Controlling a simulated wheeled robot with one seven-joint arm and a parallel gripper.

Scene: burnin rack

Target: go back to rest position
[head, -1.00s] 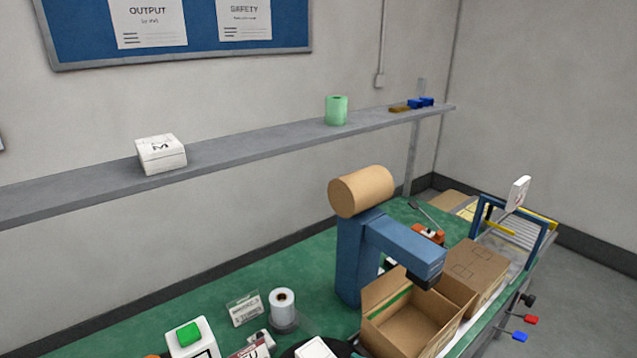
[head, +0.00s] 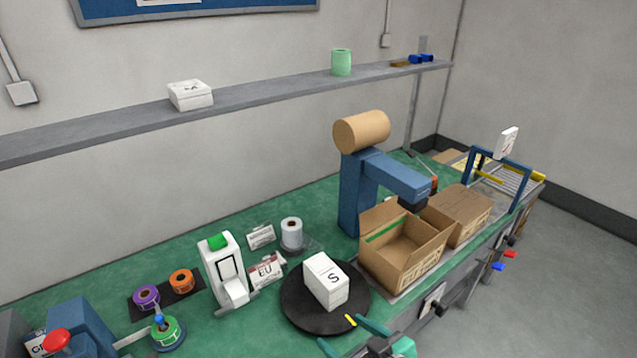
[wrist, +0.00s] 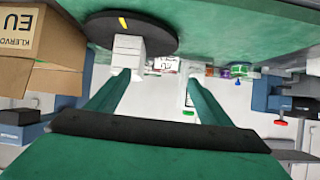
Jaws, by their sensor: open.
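My gripper (head: 345,335) shows at the bottom edge of the head view, in front of the black turntable (head: 290,318). Its two green fingers are spread apart with nothing between them, and they also show in the wrist view (wrist: 157,80). A white box marked S (head: 327,282) stands on the turntable, beyond the fingers. In the wrist view the white box (wrist: 118,50) appears near the left fingertip, apart from it as far as I can tell. Most of my arm is out of the head view.
An open cardboard box (head: 405,262) stands right of the turntable, below a blue machine (head: 352,195). A white label printer (head: 226,270) and label rolls (head: 146,296) stand left. A closed carton (head: 462,212) and roller conveyor (head: 515,180) lie farther right. A shelf (head: 270,98) runs along the wall.

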